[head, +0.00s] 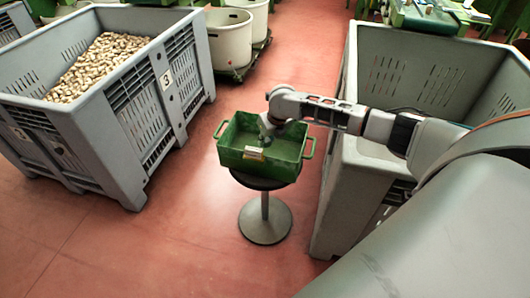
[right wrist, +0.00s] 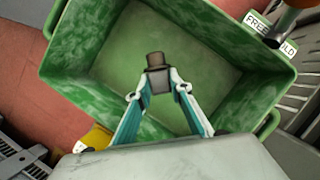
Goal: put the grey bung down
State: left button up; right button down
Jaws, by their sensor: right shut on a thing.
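My right gripper (right wrist: 159,90) is shut on the grey bung (right wrist: 159,78), which has a brownish end pointing away from me. In the right wrist view the bung is between the fingertips, in front of the floor of the green tray (right wrist: 64,70). In the head view the green tray (head: 232,160) stands on a round pedestal, and my right gripper (head: 267,134) reaches down into or just over it. The bung is too small to make out there. I cannot tell whether it touches the tray floor. My left gripper is out of view.
A large grey crate (head: 100,130) of corks (head: 100,62) stands at the left. Another grey crate (head: 345,190) stands close to the tray's right, under my right arm. The pedestal (head: 265,218) stands on red floor. The visible tray floor looks otherwise empty.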

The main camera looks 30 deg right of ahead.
notch_tip(320, 180, down, 6)
jog(key=shift+r+b, duration=0.1)
jog(key=shift+b, duration=0.6)
jog(key=shift+f, duration=0.25)
jog(key=shift+r, duration=0.25)
jog(key=shift+f, duration=0.2)
jog(key=c, duration=1.8)
grip_release()
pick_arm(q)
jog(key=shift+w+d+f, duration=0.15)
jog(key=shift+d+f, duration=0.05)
